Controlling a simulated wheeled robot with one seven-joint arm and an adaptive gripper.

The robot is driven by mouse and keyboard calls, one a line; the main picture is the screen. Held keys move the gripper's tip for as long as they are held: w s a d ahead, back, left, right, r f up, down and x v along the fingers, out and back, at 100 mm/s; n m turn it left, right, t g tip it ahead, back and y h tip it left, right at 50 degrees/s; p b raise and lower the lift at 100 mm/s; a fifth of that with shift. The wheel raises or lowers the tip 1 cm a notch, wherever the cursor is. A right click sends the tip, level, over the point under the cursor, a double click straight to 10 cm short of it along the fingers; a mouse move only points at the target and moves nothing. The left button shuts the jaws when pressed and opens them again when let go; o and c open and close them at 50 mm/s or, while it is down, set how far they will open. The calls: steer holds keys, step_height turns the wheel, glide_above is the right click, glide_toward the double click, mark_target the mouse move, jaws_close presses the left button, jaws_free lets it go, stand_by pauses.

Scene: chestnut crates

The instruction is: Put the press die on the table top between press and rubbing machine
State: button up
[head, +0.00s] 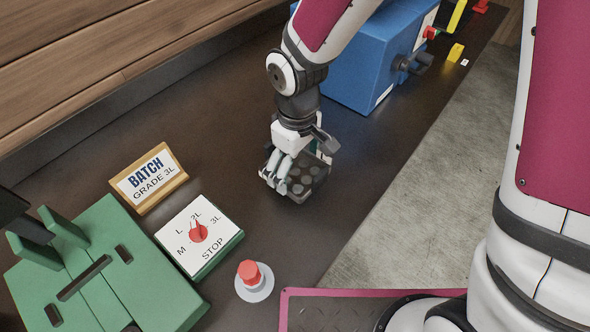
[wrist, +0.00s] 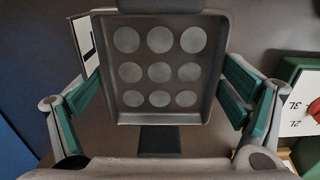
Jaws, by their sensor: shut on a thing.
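The press die (head: 308,182) is a dark grey square block with rows of round cups. It is in my gripper (head: 289,162), over the table top (head: 330,135) between the blue machine (head: 375,60) and the green machine (head: 100,270). In the wrist view the die (wrist: 160,114) faces the camera, with the teal-padded fingers of my gripper (wrist: 160,95) on its left and right sides. The fingers are shut on it. I cannot tell whether its underside touches the table. The frames do not label which machine is the press.

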mark_target(295, 170)
steer(key=shift+w+a, duration=0.25)
steer(key=shift+w, duration=0.15)
steer(key=shift+s+f, duration=0.1)
steer(key=shift+f, duration=1.65)
steer(key=shift+f+b, duration=0.15)
steer(key=shift+b, duration=0.15)
steer(key=o, duration=1.2)
steer(key=shift+d, duration=0.1)
step_height(295, 170, up, 12)
steer(key=p, duration=0.1)
steer(key=shift+p, duration=0.35)
steer(key=shift+r, duration=0.25)
